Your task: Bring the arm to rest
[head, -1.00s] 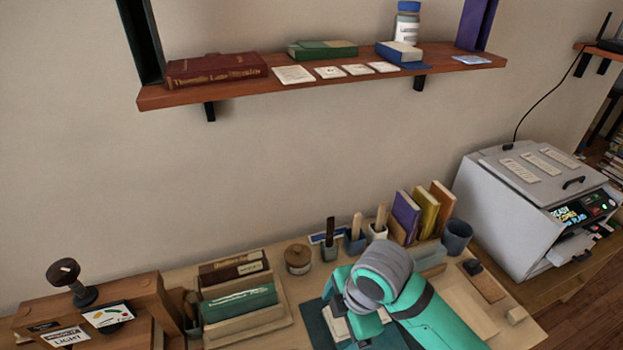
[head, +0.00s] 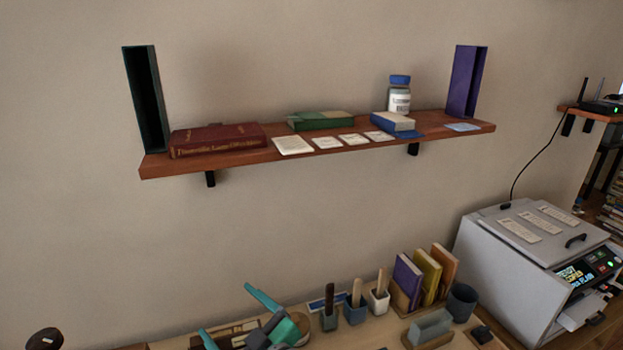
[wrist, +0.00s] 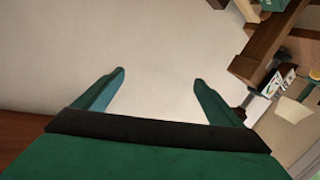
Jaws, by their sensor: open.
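My gripper (head: 225,310) shows at the bottom of the head view, left of centre, with its two teal fingers spread apart. It is in front of the desk's back left part and covers some of the things there. In the wrist view my gripper (wrist: 159,77) is open, with nothing between the fingers and pale wall beyond them. The rest of my arm is mostly below the head view's lower edge.
A wall shelf (head: 225,164) holds a red book (head: 218,140), a white bottle (head: 399,98) and cards. Pen cups, upright books (head: 427,275) and a grey machine (head: 520,265) stand along the desk. The wall between shelf and desk is clear.

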